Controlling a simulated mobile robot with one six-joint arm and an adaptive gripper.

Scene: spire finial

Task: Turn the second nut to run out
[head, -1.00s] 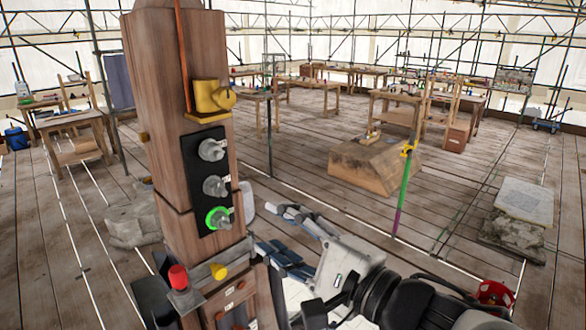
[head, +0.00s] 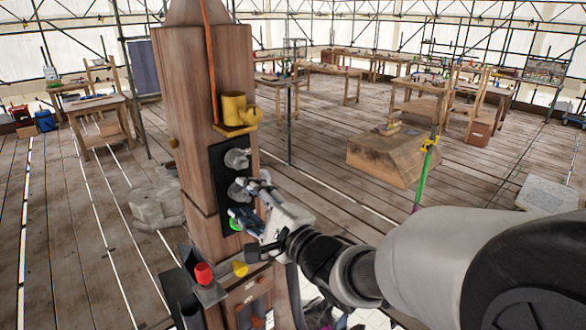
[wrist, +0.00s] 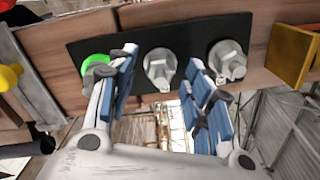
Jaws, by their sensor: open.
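A black plate (head: 216,165) on the wooden post carries three grey nuts in a column. The top nut (head: 237,158) is clear in the head view. The middle nut (head: 238,190) is partly covered by my gripper (head: 256,204). In the wrist view the middle nut (wrist: 160,67) lies between the fingertips of my open gripper (wrist: 162,78), with gaps on both sides. The green-ringed nut (wrist: 97,68) is beyond the left finger, and the top nut (wrist: 228,60) beyond the right.
A yellow cup-shaped fitting (head: 236,108) juts out above the plate. A red knob (head: 203,273) and a yellow cone (head: 240,268) stand on a ledge below. A wooden block (head: 385,160) and benches stand farther back, with open floor between.

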